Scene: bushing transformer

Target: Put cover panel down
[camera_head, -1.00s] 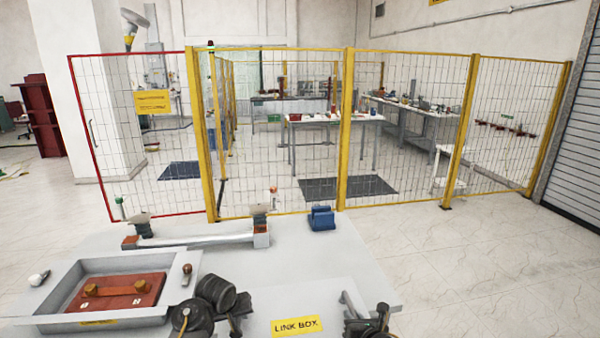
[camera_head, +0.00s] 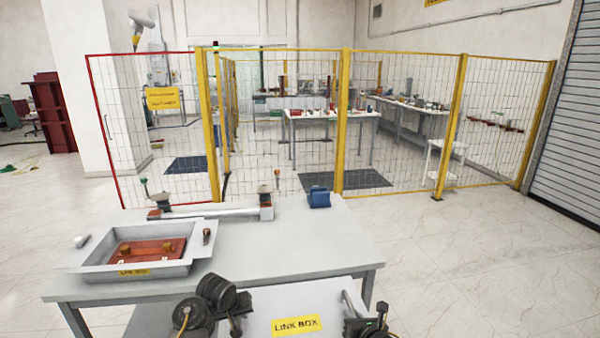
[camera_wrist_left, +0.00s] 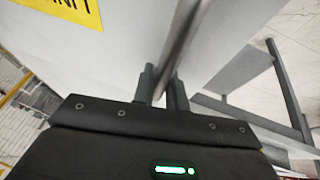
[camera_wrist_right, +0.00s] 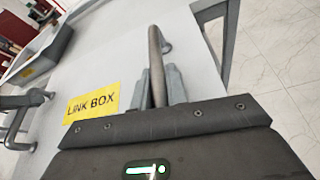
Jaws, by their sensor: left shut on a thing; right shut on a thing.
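The cover panel (camera_head: 268,305) is light grey with a yellow LINK BOX label (camera_head: 297,325). It is held in front of me, clear of the table, low in the head view. My left gripper (camera_wrist_left: 162,86) is shut on one bar handle (camera_wrist_left: 181,40) of the panel. My right gripper (camera_wrist_right: 157,88) is shut on the other handle (camera_wrist_right: 154,45). The panel also shows in the right wrist view (camera_wrist_right: 120,50). The open link box (camera_head: 185,265) on the table holds a reddish-brown plate. The panel's near edge is out of the head view.
The grey table (camera_head: 300,240) stands ahead, its right half mostly bare. A blue object (camera_head: 319,198) and a long bar assembly (camera_head: 210,212) lie towards its back edge. A yellow-posted mesh fence (camera_head: 400,130) stands behind. Open floor (camera_head: 480,260) lies to the right.

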